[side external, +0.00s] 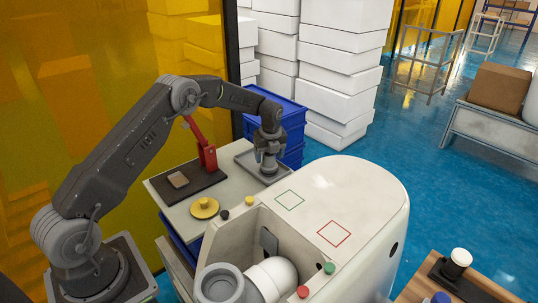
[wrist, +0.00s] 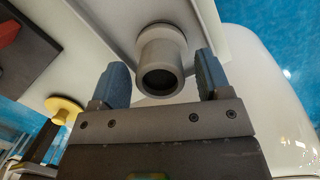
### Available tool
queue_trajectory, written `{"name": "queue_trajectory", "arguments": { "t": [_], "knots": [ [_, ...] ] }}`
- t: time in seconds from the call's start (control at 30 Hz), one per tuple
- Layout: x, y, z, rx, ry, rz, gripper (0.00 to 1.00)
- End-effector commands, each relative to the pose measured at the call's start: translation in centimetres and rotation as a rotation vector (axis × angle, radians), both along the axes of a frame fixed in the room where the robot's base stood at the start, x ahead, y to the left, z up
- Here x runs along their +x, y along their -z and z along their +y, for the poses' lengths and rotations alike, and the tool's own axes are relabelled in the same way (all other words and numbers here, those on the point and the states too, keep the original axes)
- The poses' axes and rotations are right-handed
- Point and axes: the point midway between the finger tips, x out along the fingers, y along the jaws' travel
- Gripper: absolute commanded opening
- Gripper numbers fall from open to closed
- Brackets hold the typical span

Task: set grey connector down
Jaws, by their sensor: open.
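The grey connector (wrist: 161,48) is a short hollow tube with a wider collar, its dark open end facing the wrist camera. It appears to stand in the shallow grey tray (side external: 247,161) on the light table. My gripper (wrist: 160,62) is open, with one blue-grey finger on each side of the connector and a visible gap to each. In the side view my gripper (side external: 268,150) points down low over the tray. There the connector is mostly hidden by the fingers, and I cannot tell its contact with the tray.
A red clamp (side external: 206,156) stands on a dark mat (side external: 205,182) left of the tray. A yellow disc-shaped piece (side external: 204,208) is nearer the camera. A large white rounded housing (side external: 360,190) is close on the right. Blue crates (side external: 290,118) stand behind.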

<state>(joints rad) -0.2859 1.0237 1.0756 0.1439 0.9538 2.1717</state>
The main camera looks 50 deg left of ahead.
Motion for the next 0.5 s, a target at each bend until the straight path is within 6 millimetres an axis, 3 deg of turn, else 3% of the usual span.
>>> {"name": "queue_trajectory", "arguments": {
  "t": [0.27,0.5],
  "knots": [
    [0.0,-0.9,-0.1,0.001,0.0,-0.003,0.71],
    [-0.2,-5.4,-0.7,0.001,0.001,-0.005,0.71]
  ]
}}
